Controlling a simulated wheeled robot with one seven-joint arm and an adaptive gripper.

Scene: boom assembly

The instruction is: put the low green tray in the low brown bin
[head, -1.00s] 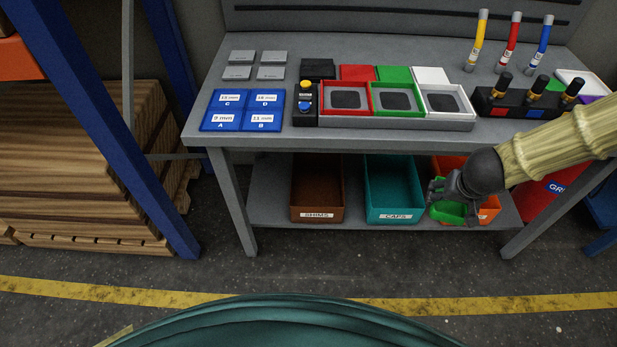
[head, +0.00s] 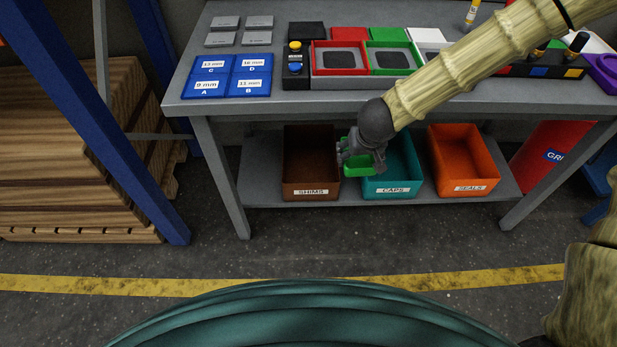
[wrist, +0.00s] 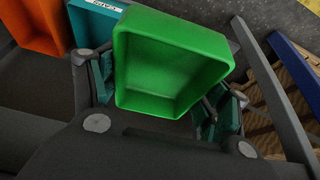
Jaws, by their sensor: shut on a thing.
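The low green tray (head: 358,170) is held in my gripper (head: 362,158), in front of the shelf under the bench. In the wrist view the green tray (wrist: 170,65) is between the two fingers of my gripper (wrist: 165,105), with its hollow side showing. The low brown bin (head: 312,193), labelled SHIMS, stands on the lower shelf to the left of my gripper. Its inside looks dark, and its right part is close to the gripper in the head view. The tray appears in front of the teal bin's left side, not over the brown bin.
The teal CAPS bin (head: 400,188) and the orange SEALS bin (head: 465,162) stand to the right on the lower shelf (head: 262,185). The bench top (head: 185,95) overhangs the bins. A bench leg (head: 222,185) stands at the left. A red container (head: 545,155) is at the right.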

